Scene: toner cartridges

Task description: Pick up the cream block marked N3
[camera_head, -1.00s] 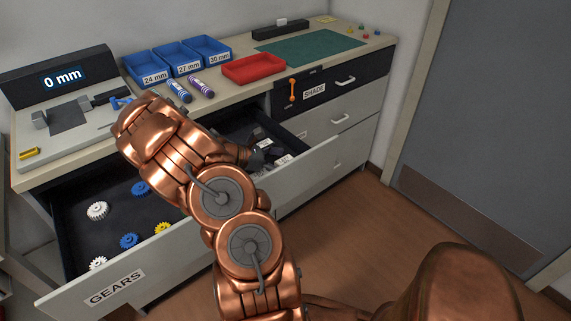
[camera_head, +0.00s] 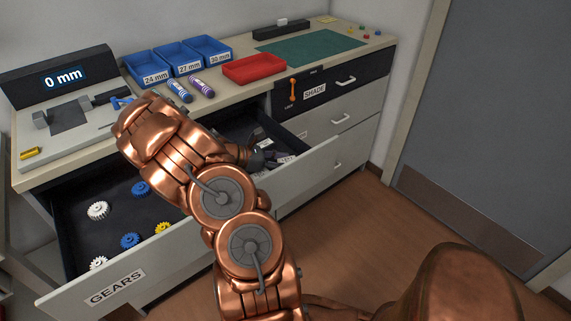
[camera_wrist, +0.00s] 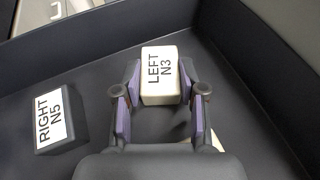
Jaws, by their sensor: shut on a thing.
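The cream block marked LEFT N3 (camera_wrist: 160,76) is between the two purple-padded fingers of my gripper (camera_wrist: 157,98) in the wrist view. My gripper is shut on its sides, and the label faces up toward the camera. In the head view my gripper (camera_head: 266,159) is inside the open middle drawer (camera_head: 305,170), and the small pale shapes near it are too small to read. I cannot tell whether the block is clear of the drawer floor.
A dark block marked RIGHT N5 (camera_wrist: 60,120) lies left of my gripper. A pale piece (camera_wrist: 216,143) is partly hidden behind the right finger. The drawer walls stand close around. The open gears drawer (camera_head: 75,240) is left of my arm, with several gears.

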